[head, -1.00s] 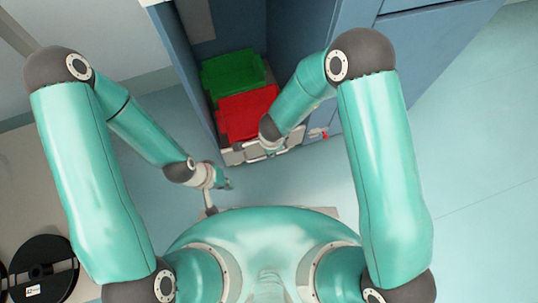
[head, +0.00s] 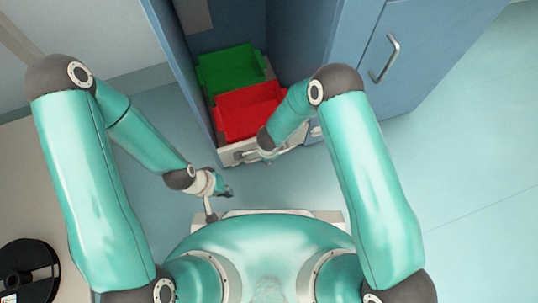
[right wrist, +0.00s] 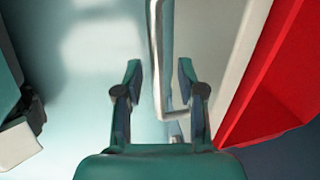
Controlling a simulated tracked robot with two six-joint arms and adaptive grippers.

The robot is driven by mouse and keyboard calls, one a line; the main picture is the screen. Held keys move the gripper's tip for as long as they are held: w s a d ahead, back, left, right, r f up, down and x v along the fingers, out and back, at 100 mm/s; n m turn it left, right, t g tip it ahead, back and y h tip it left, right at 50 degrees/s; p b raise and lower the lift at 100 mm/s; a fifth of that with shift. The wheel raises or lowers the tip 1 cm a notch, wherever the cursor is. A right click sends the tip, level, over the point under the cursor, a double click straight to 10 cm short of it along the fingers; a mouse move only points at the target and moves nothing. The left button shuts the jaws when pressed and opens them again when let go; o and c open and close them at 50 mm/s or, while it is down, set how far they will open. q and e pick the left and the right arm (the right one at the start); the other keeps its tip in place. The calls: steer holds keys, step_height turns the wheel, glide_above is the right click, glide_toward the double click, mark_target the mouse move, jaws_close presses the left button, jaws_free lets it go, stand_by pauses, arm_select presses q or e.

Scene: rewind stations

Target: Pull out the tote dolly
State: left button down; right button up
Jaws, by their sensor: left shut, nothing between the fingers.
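The tote dolly (head: 229,156) is a low pale base inside the open blue bay in the head view. It bears a red tote (head: 250,110) in front and a green tote (head: 230,68) behind. Its metal handle bar (right wrist: 155,55) shows in the right wrist view. My right gripper (right wrist: 160,72) is open, and the bar appears between its two fingers; I cannot tell whether they touch it. In the head view the right gripper (head: 268,156) is at the dolly's front, partly hidden by its own wrist. My left gripper (head: 229,190) is shut and empty, in front of the bay's left side.
Blue bay walls (head: 187,75) stand close on both sides of the totes. A closed blue cabinet door with a metal handle (head: 385,58) is to the right. A black spool (head: 28,272) lies at lower left. The floor (head: 470,180) to the right is clear.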

steer(key=shift+f, duration=0.1)
jaws_close()
steer(key=shift+w, duration=0.1)
